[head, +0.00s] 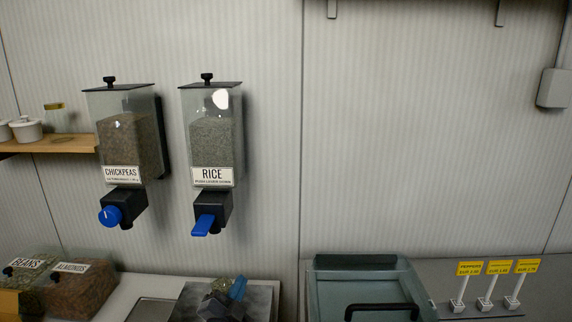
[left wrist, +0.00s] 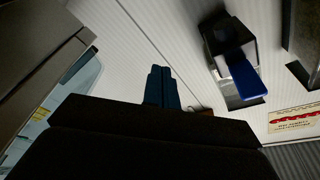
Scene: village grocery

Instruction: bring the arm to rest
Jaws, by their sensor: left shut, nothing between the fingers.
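My left gripper (head: 238,288) is low in the head view, in front of the counter and below the rice dispenser (head: 210,135). Its blue fingers are shut together and empty; they also show in the left wrist view (left wrist: 162,88). The rice dispenser's blue lever (head: 203,225) is above the gripper and apart from it. In the left wrist view a dark dispenser outlet with a blue lever (left wrist: 244,78) is to the right of the fingers, not touching them. My right gripper is in neither view.
A chickpeas dispenser (head: 130,140) with a blue knob (head: 110,216) hangs at left. Bins of beans and almonds (head: 80,290) are at lower left. A glass-lidded case (head: 340,285) with a black handle and several yellow price tags (head: 499,267) are at right. The wall between is bare.

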